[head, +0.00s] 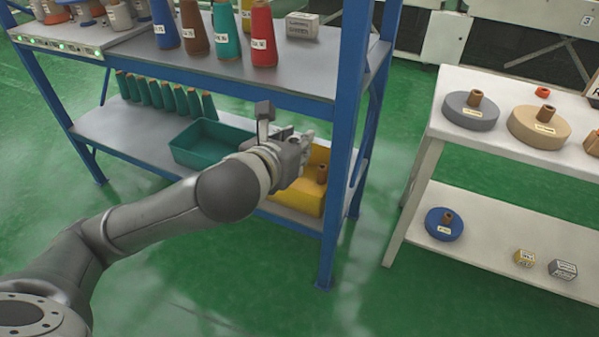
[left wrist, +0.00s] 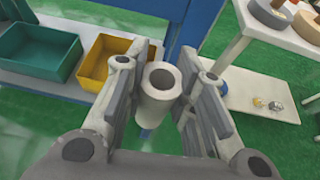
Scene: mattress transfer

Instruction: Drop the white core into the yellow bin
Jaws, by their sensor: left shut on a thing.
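The white core (left wrist: 158,92) is a short hollow cylinder. It sits between the fingers of my left gripper (left wrist: 158,98), which is shut on it. In the head view the left gripper (head: 303,148) is in front of the yellow bin's upper part, and I cannot make out the core there. The yellow bin (head: 292,199) stands on the lower shelf of the blue rack. In the left wrist view the yellow bin (left wrist: 105,60) lies beyond the fingers, left of the core. A brown core (head: 321,174) shows at the bin in the head view. My right gripper is not in view.
A green bin (head: 203,155) stands left of the yellow one. A blue rack post (head: 340,150) rises right of it. The upper shelf (head: 190,77) holds coloured cones above. A white table (head: 445,125) with spools stands at the right. Green floor is clear in front.

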